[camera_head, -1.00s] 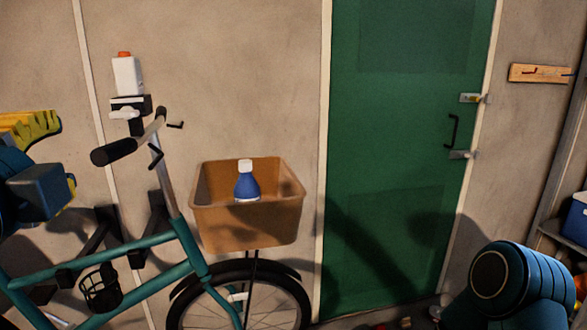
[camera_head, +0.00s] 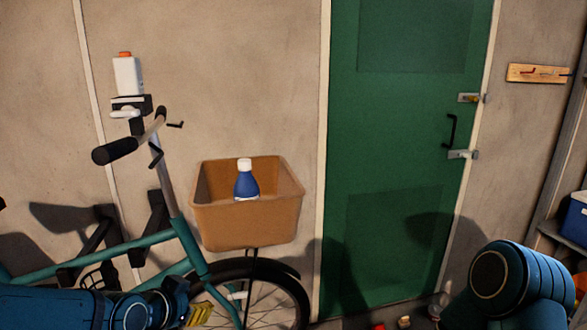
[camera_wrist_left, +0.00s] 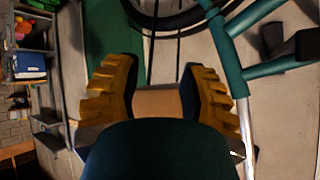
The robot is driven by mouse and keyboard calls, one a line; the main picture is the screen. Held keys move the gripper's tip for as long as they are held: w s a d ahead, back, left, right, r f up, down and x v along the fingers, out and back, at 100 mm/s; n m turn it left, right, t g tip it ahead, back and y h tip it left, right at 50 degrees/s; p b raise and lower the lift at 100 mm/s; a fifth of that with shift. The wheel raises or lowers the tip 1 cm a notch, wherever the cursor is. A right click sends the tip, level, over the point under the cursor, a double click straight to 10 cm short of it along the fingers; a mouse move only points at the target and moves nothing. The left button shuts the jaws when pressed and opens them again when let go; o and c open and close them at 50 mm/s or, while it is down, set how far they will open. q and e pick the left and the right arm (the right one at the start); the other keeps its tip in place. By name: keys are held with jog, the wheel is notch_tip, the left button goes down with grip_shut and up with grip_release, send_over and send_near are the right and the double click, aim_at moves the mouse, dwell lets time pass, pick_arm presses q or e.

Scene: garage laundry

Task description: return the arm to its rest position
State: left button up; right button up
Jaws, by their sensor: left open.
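My left arm comes in low from the left in the head view, in front of the teal bicycle (camera_head: 150,252). Its gripper (camera_head: 200,314) is at the bottom edge, with part of a yellow finger showing near the front wheel. In the left wrist view the two yellow ridged fingers (camera_wrist_left: 165,95) stand apart with nothing between them. The tan basket shows beyond the gap. A blue link of my right arm (camera_head: 515,285) is at the lower right; the right gripper is out of the frame.
A tan basket (camera_head: 246,222) on the bicycle holds a blue bottle with a white cap (camera_head: 246,182). A green door (camera_head: 400,150) is at the right. Small items lie on the floor near it.

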pick_arm(q)
jog(key=s+d+f+n+g, duration=0.2)
jog(key=s+f, duration=0.3)
jog(key=f, duration=0.5)
jog(key=s+d+f+n+g, duration=0.3)
jog(key=s+d+f, duration=0.1)
jog(key=f, duration=0.6)
jog(key=s+d+f+n+g+h, duration=0.1)
jog(key=s+d+f+n+g, duration=0.1)
jog(key=s+f, duration=0.4)
notch_tip(320, 180, down, 5)
jog(key=shift+d+f+n+g, duration=0.1)
jog(key=shift+d+n+g, duration=0.4)
jog(key=shift+d, duration=0.6)
